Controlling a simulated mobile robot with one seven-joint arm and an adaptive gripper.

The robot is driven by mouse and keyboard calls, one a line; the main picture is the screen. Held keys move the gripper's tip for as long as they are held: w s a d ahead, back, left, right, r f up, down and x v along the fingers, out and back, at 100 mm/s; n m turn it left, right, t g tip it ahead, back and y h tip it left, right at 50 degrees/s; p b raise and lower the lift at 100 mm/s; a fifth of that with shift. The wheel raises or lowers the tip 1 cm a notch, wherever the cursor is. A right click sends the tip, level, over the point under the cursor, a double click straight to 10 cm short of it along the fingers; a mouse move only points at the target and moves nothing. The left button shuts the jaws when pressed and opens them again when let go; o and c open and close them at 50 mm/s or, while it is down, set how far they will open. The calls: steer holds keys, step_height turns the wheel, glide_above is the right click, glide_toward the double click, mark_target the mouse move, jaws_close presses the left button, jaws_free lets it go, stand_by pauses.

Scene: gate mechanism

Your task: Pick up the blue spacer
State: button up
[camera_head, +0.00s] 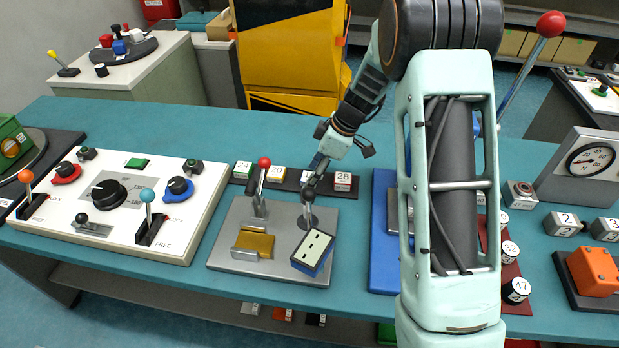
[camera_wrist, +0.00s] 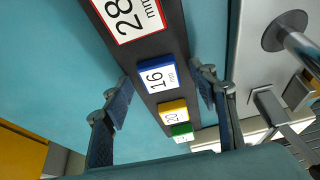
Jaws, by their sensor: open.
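The blue spacer (camera_wrist: 158,76) has a white label reading 16 and sits in a row on a dark rack (camera_wrist: 148,50), which also shows in the head view (camera_head: 283,186). My gripper (camera_wrist: 162,92) is open and empty above the row. In the wrist view one finger is to each side of the rack, with the blue spacer between them and apart from both. In the head view my gripper (camera_head: 318,172) is over the rack and largely covers the blue spacer.
A red spacer marked 28 (camera_head: 343,181) is beside the blue one; yellow 20 (camera_head: 276,173) and green 24 (camera_head: 243,169) are on the other side. A grey lever plate (camera_head: 225,240) stands close in front. A white control panel (camera_head: 140,185) is at left.

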steer(key=c, duration=1.3)
steer(key=shift+r, duration=0.1)
